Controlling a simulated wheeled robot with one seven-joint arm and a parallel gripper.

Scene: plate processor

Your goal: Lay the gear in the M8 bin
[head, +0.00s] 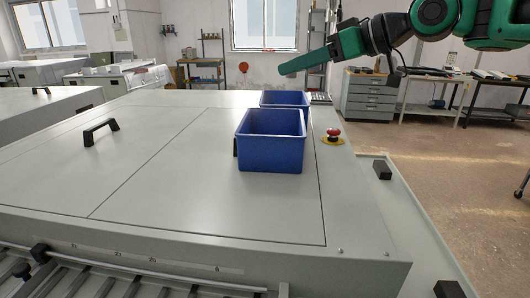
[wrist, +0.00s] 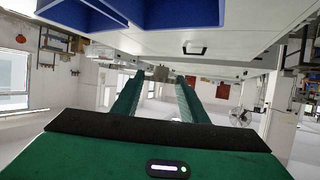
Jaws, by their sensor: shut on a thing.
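My gripper (head: 285,70) reaches in from the upper right in the head view, its green fingers above and behind the blue bins. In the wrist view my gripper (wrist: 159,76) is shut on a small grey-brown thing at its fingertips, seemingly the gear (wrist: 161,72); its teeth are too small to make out. The near blue bin (head: 270,154) stands on the grey machine top, and the far blue bin (head: 284,97) stands behind it, partly hidden. I see no label that tells which is the M8 bin. Blue bin walls (wrist: 175,14) also show at the top of the wrist view.
The grey machine top (head: 180,145) is clear left of the bins, apart from a black handle (head: 101,131). A red emergency button (head: 333,134) on a yellow base sits right of the near bin. Drawers and a workbench stand at the back right.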

